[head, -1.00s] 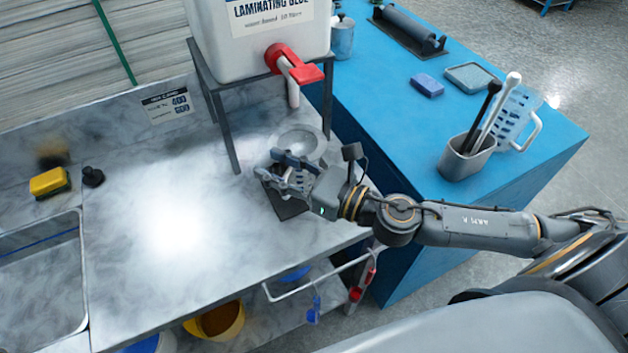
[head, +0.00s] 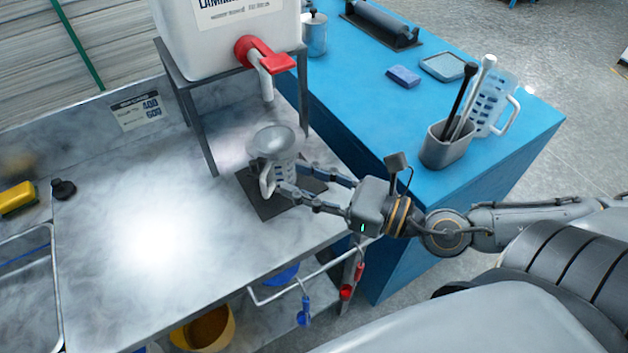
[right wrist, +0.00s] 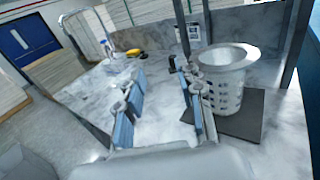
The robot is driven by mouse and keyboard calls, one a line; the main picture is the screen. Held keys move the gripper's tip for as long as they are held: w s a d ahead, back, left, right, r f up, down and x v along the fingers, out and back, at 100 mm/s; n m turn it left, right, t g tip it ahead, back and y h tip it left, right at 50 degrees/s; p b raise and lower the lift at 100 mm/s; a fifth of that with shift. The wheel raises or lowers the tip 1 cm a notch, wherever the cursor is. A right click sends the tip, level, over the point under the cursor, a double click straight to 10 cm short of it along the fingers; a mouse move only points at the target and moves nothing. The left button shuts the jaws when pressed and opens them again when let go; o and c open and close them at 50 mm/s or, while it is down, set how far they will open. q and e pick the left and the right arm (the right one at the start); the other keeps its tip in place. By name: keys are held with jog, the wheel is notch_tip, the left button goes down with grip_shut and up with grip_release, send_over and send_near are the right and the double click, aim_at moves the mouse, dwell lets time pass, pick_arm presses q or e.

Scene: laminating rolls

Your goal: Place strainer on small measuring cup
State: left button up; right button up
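The grey bowl-shaped strainer (head: 276,141) sits on top of the small measuring cup (head: 283,172) in the head view. The cup is pale with dark markings and stands upright on a dark mat. In the right wrist view, the strainer (right wrist: 228,57) covers the top of the cup (right wrist: 226,94), right of the fingers. My right gripper (head: 289,179) is beside the cup, its fingers spread with a gap between them. The right wrist view shows this gap (right wrist: 162,98) empty. My left gripper is not in view.
The glue tank's stand (head: 190,125) and red-handled tap (head: 262,60) are close behind the cup. The blue table (head: 400,130) at right holds a grey holder (head: 446,150) and larger measuring cup (head: 492,105).

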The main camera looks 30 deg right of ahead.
jog(key=shift+p+v, duration=0.3)
jog(key=shift+v, duration=0.5)
